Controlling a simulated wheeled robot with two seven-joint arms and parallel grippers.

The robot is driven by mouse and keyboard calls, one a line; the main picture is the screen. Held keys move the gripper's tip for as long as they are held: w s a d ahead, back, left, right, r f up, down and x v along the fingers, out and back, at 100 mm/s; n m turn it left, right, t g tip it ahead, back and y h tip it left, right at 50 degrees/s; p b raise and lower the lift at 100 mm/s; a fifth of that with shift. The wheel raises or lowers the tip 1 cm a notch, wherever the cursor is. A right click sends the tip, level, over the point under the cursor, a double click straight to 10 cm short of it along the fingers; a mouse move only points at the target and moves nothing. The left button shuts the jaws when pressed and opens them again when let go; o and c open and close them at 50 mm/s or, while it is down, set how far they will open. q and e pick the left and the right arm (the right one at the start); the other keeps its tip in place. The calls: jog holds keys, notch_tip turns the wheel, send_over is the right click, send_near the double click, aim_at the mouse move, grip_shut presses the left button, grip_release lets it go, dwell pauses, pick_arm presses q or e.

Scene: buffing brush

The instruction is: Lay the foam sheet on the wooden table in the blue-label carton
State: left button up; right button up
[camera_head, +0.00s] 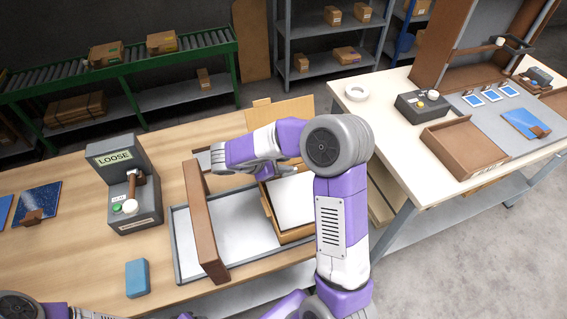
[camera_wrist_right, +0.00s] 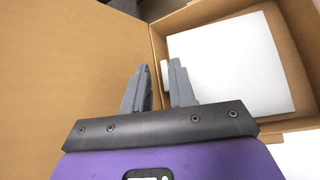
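An open cardboard carton (camera_head: 270,212) stands on the right part of the wooden table (camera_head: 80,262), partly behind my right arm. A white sheet (camera_head: 293,203), which looks like the foam sheet, is inside it; the sheet also shows in the right wrist view (camera_wrist_right: 230,62), within the carton walls (camera_wrist_right: 300,45). No blue label is visible. My right gripper (camera_head: 286,171) is over the carton's far side. In the right wrist view its fingers (camera_wrist_right: 158,68) are apart with nothing between them, beside the sheet's left edge. My left gripper is out of view; only parts of the left arm show.
A grey tray (camera_head: 180,242) with a brown upright board (camera_head: 203,222) stands left of the carton. A grey device marked LOOSE (camera_head: 120,160) and a blue block (camera_head: 137,278) are farther left. A raised carton flap (camera_head: 280,112) is behind. A second table (camera_head: 385,118) stands right.

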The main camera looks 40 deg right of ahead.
jog(key=shift+o, duration=0.7)
jog(key=shift+r, duration=0.1)
jog(key=s+p+v, duration=0.1)
jog(key=p+v, duration=0.1)
jog(key=v, duration=1)
jog(key=shift+w, duration=0.45)
jog(key=shift+r, duration=0.15)
